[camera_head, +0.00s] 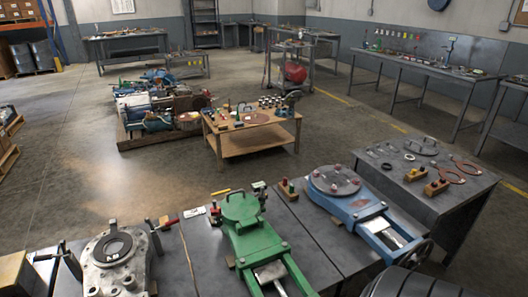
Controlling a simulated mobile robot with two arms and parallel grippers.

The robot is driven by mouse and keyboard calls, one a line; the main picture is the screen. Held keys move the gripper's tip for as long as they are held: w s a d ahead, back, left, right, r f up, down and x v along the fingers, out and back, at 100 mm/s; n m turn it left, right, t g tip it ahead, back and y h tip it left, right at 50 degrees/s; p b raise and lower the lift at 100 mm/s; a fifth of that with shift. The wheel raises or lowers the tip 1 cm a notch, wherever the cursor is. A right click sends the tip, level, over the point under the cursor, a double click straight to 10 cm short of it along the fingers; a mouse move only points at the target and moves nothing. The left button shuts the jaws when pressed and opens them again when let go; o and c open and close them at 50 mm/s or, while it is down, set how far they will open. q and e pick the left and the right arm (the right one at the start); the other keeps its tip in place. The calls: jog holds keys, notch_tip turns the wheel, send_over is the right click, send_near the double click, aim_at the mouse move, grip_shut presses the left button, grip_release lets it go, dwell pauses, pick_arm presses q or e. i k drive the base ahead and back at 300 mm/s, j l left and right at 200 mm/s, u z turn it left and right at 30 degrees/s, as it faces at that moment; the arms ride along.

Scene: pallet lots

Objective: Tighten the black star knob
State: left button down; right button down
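I cannot make out the black star knob for certain at this size. A green gate-valve body (255,245) lies on the near bench, with a small dark fitting (259,188) at its far right corner. A blue valve body (350,205) with a round grey flange (334,181) lies to its right, and a dark handwheel (417,252) is at its near end. A grey metal casting (117,272) with a black ring (112,246) on top stands at the near left.
A dark side bench (459,196) at the right holds rings, gaskets and small wooden blocks. A wooden table (253,143) with small parts stands mid-floor, beside a pallet (128,142) of machine parts. A dark ribbed object (420,284) fills the lower right. Open floor lies at left.

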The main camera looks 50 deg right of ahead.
aim_at(263, 198)
jog(key=z, duration=1.5)
